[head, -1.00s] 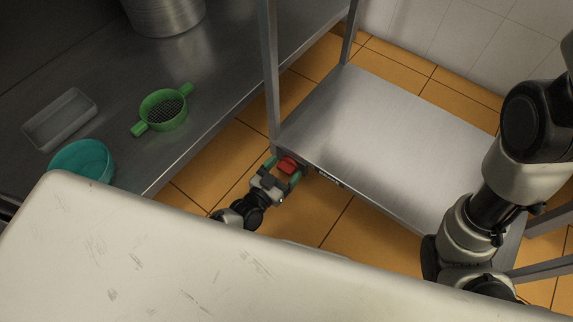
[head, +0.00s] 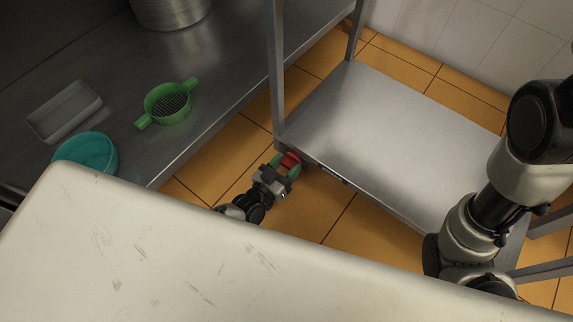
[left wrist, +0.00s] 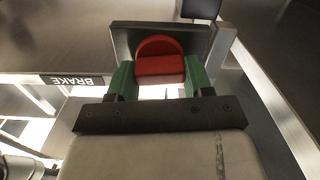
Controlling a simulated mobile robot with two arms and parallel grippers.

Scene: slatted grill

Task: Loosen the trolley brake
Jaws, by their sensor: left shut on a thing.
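The trolley (head: 385,130) is a metal frame with a flat shelf at the right of the head view. Its brake is a red knob (head: 290,160) low at the trolley's near left corner. The red knob (left wrist: 160,60) also shows in the left wrist view, in front of a grey plate, with a "BRAKE" label (left wrist: 77,82) to its left. My left gripper (head: 287,166) has its green fingers shut on the knob, one on each side. In the left wrist view, my left gripper (left wrist: 160,80) spans the knob's lower part. My right gripper is out of view.
A steel counter (head: 215,90) at the left holds a green strainer (head: 167,104), a teal bowl (head: 88,152), a clear tray (head: 65,111) and a metal pot (head: 170,12). Orange floor tiles (head: 225,150) lie open between counter and trolley. My right arm stands over the trolley's right side.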

